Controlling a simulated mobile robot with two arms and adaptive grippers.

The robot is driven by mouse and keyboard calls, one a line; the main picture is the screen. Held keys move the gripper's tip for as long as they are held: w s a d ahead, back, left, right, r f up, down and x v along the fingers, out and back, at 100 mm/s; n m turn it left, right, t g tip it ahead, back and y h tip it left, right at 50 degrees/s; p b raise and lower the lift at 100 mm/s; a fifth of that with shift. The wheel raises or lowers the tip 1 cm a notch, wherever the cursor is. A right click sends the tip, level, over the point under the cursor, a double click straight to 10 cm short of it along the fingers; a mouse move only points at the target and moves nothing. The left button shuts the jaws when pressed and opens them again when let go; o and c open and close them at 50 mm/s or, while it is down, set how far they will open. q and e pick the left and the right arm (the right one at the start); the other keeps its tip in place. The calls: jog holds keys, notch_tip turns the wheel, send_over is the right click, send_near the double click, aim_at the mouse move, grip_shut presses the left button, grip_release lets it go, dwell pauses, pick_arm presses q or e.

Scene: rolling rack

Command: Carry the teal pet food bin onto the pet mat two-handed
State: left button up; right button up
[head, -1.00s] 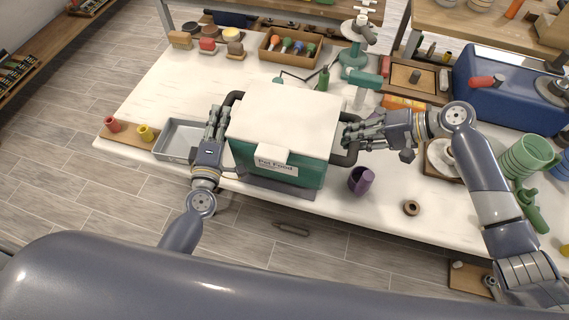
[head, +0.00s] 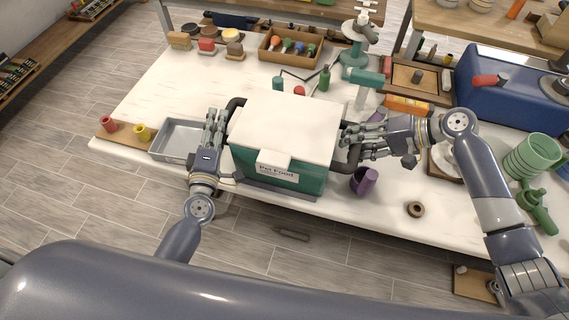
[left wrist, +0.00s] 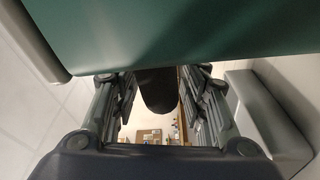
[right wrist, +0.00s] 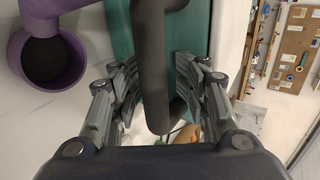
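The teal pet food bin (head: 309,181) stands upright near the table's front edge, with a white lid and a "Pet Food" label. A flat dark grey sheet, which looks like the pet mat (head: 268,191), shows along its front bottom edge; the bin covers the rest. My left gripper (head: 215,122) is open at the bin's left dark handle (head: 234,106); its fingers stand apart in the left wrist view (left wrist: 160,98). My right gripper (head: 352,142) is open around the right handle (right wrist: 152,70), with space between fingers and handle in the right wrist view.
A purple cup (head: 366,181) stands close right of the bin, and a brown ring (head: 416,209) lies beyond it. A grey metal tray (head: 171,141) is at the left. Bottles and a tool box (head: 284,46) stand behind. A blue case (head: 505,95) is at the right.

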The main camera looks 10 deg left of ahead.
pick_arm(q)
jog(key=shift+d, duration=0.1)
pick_arm(e)
jog(key=shift+s+a, duration=0.1)
jog(key=shift+s, duration=0.05)
pick_arm(q)
jog(key=shift+s+f, duration=0.1)
jog(key=shift+s+d, duration=0.1)
jog(key=shift+s, duration=0.2)
pick_arm(e)
jog(key=shift+a, duration=0.1)
pick_arm(q)
jog(key=s, duration=0.7)
jog(key=shift+d, duration=0.35)
pick_arm(e)
jog(key=v, duration=1.2)
pick_arm(q)
jog(key=shift+s+f, duration=0.1)
jog(key=o, duration=1.4)
jog(key=shift+s, duration=0.1)
